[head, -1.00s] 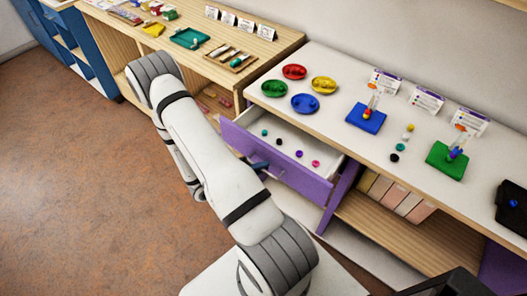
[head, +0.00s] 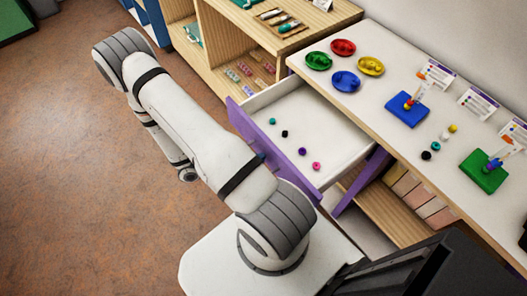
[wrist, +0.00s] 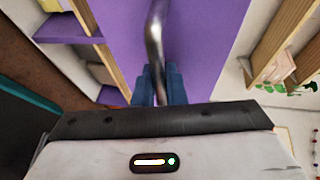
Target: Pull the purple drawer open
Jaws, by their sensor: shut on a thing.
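The purple drawer (head: 242,119) stands well out from the white-topped counter in the head view, with its white inside showing. Loose beads lie in it: teal (head: 272,121), black (head: 284,133), purple (head: 304,151) and pink (head: 316,166). In the wrist view the purple front (wrist: 205,40) fills the upper middle, and a curved metal handle (wrist: 154,38) runs down it. My gripper (wrist: 159,85) has its blue fingers shut on the handle, one on each side. In the head view my arm hides the handle and most of the gripper.
The counter (head: 397,62) carries red (head: 343,47), green (head: 318,61), yellow (head: 371,66) and blue (head: 345,82) dishes, bead boards (head: 407,110) and cards. A wooden shelf unit (head: 330,18) adjoins it at the back. The brown floor (head: 70,180) at left is clear.

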